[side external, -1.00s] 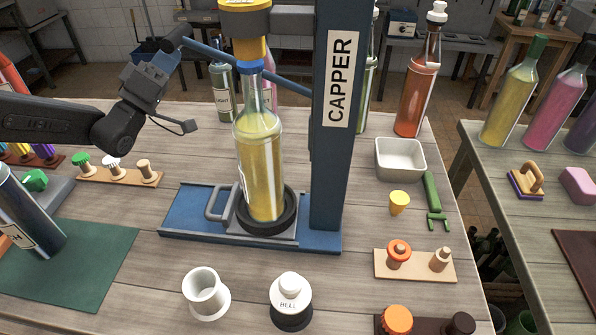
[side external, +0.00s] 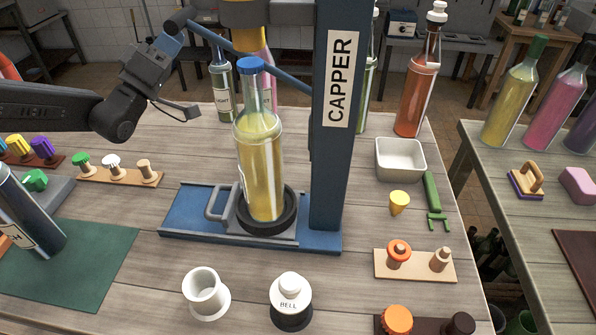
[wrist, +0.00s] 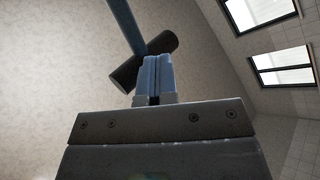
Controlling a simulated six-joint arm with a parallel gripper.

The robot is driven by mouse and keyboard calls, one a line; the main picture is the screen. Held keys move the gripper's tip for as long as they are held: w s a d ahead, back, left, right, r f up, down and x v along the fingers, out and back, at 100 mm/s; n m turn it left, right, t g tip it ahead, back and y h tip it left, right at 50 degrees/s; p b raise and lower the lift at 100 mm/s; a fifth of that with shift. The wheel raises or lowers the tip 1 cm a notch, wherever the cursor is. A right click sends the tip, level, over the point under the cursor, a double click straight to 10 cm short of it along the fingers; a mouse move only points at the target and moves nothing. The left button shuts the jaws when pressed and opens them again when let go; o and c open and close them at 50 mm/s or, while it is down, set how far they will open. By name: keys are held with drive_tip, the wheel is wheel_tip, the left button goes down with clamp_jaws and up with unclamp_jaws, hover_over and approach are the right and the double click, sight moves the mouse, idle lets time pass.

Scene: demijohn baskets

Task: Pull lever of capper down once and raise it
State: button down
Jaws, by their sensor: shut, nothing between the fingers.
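The blue capper (side external: 325,200) stands on the bench with a yellow bottle (side external: 258,165) upright on its round black seat. A blue cap (side external: 250,65) sits on the bottle's mouth, and the yellow capper head (side external: 250,40) is above and apart from it. The lever (side external: 285,78) slopes up to the left, ending in a dark handle (side external: 178,20). My gripper (side external: 168,46) is shut and empty just below the handle. In the wrist view, the shut fingertips (wrist: 154,62) overlap the handle (wrist: 128,72); I cannot tell whether they touch.
A white bin (side external: 400,158) and yellow cone (side external: 399,201) are at right.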

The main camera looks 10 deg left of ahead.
sight(173, 18)
drive_tip(key=shift+r, duration=0.15)
drive_tip(key=shift+d+r, duration=0.45)
drive_tip(key=shift+r, duration=0.3)
drive_tip(key=shift+d+r, duration=0.4)
drive_tip(key=shift+r, duration=0.3)
drive_tip(key=shift+d+r, duration=0.55)
drive_tip(key=shift+r, duration=0.15)
drive_tip(key=shift+d+r, duration=0.5)
drive_tip(key=shift+r, duration=0.2)
drive_tip(key=shift+d+r, duration=0.1)
drive_tip(key=shift+a+f, duration=0.3)
drive_tip(key=shift+a, duration=0.1)
